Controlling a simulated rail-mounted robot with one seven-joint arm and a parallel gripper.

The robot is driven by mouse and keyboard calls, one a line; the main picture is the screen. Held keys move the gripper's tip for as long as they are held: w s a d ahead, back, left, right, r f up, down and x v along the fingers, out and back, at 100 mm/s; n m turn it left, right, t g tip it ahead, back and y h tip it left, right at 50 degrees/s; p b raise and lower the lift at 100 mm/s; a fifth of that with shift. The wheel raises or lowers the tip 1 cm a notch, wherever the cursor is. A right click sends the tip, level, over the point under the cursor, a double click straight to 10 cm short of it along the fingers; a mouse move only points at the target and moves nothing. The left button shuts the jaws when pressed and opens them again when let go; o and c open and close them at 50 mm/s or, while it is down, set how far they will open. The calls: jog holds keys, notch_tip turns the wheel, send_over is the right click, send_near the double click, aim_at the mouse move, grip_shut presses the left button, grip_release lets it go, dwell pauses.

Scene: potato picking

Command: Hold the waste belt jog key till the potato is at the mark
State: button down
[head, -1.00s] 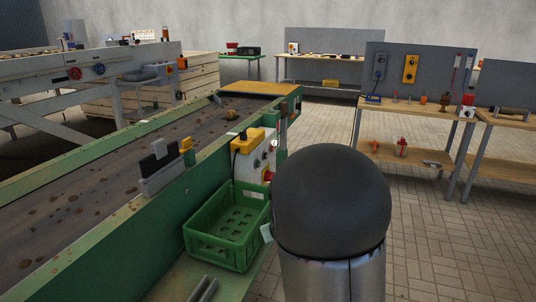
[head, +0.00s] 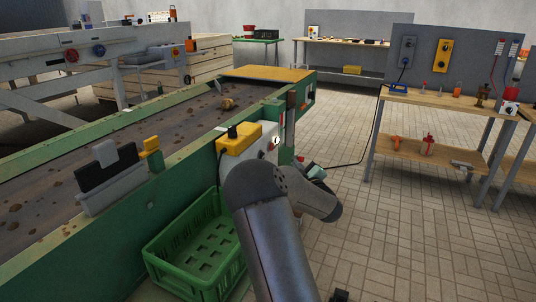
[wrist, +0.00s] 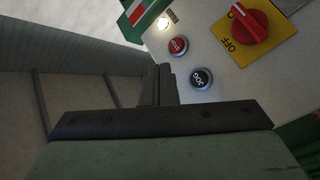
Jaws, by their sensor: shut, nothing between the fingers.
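The potato (head: 228,103) lies on the dark waste belt (head: 165,133), towards its far end. The black jog key (wrist: 202,79), lettered JOG, is on the pale control panel (wrist: 215,55) in the wrist view. My gripper (wrist: 160,82) is shut and empty, its fingertips left of the jog key in the picture and below the red button (wrist: 178,46). I see no contact with the key. In the head view my arm hides most of the gripper and the key. I cannot make out the mark for certain.
A red rotary switch (wrist: 250,25) on a yellow plate sits beside the jog key. A yellow box (head: 238,139) tops the panel. A green crate (head: 200,250) stands below the belt. A tool bench (head: 440,100) is at right, with clear floor before it.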

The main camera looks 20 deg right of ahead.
jog(key=shift+s+a, duration=0.1)
jog(key=w+a+p, duration=0.1)
jog(key=w+a, duration=0.5)
jog(key=shift+w, duration=0.2)
dwell(0.4)
jog(key=shift+w+a, duration=0.1)
dwell(1.9)
jog(key=shift+w+a, duration=0.2)
